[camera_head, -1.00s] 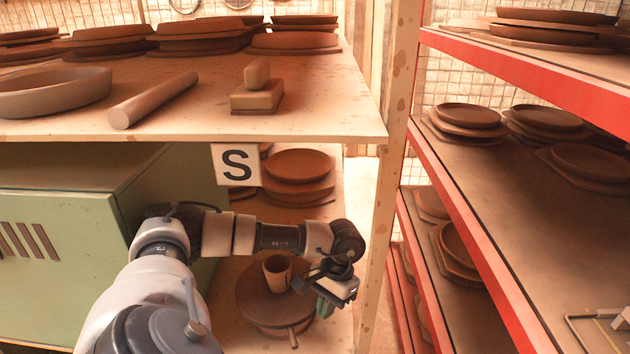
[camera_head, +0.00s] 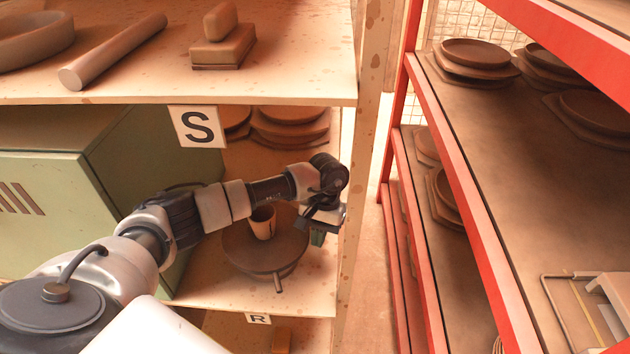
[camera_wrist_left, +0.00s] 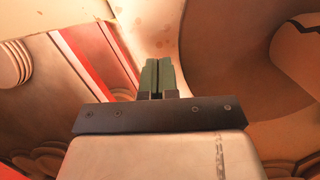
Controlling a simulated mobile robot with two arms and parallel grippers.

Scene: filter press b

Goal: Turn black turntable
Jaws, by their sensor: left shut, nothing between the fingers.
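The turntable (camera_head: 238,252) is a dark brown round disc on the lower shelf, in the head view. A tan cup (camera_head: 262,223) stands on it, and a short peg (camera_head: 278,284) sticks out at its front. My left arm reaches across above it. My left gripper (camera_head: 317,238) is at the disc's right edge, with green fingers pointing down; whether they touch the disc cannot be told. In the left wrist view the fingers (camera_wrist_left: 157,76) are shut together with nothing between them. A brown curved surface beside them there is too close to name surely. My right gripper is out of view.
A green cabinet (camera_head: 95,175) stands left of the turntable. A shelf board (camera_head: 300,75) with an S sign (camera_head: 197,127) is above. A wooden post (camera_head: 360,200) is close right of the gripper. A red-edged rack (camera_head: 465,190) with plates stands across a narrow gap.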

